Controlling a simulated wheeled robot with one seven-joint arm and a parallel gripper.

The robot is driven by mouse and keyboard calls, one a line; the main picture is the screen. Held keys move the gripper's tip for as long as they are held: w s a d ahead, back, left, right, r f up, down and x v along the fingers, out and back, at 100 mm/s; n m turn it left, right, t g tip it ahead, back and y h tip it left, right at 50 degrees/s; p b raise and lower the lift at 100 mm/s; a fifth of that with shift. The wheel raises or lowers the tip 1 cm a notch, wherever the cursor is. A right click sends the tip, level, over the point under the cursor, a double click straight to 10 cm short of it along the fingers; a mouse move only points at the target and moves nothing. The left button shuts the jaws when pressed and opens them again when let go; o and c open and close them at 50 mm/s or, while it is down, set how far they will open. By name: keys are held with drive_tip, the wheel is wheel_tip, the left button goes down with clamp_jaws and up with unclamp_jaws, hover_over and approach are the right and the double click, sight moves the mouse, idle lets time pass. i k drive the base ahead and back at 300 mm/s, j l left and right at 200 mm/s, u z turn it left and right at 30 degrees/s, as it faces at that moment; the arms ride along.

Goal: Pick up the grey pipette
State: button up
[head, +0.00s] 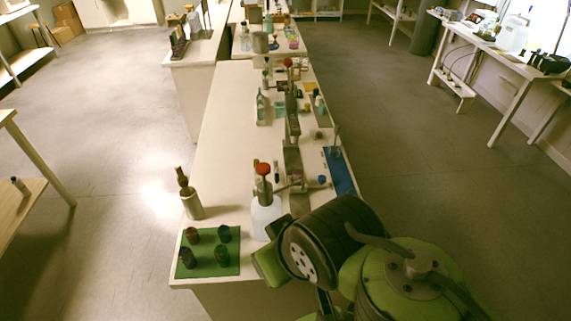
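I cannot surely pick out the grey pipette in the head view. A thin greyish upright thing (336,138) stands by the far end of a blue mat (341,176) at the bench's right edge, too small to name. A slim greyish rod (289,187) lies level beside a white bottle with a red top (265,216). My green and dark arm fills the lower right and covers the near right part of the bench. My gripper's fingers do not show, so I see no hold on anything.
A green mat (209,268) with several small dark jars lies at the near left corner of the long bench (228,130). A brown-topped bottle (191,201) stands behind it. Bottles and racks crowd the bench's right side. Its left middle is clear.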

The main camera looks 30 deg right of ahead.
sight(337, 128)
drive_tip(key=z, duration=1.4)
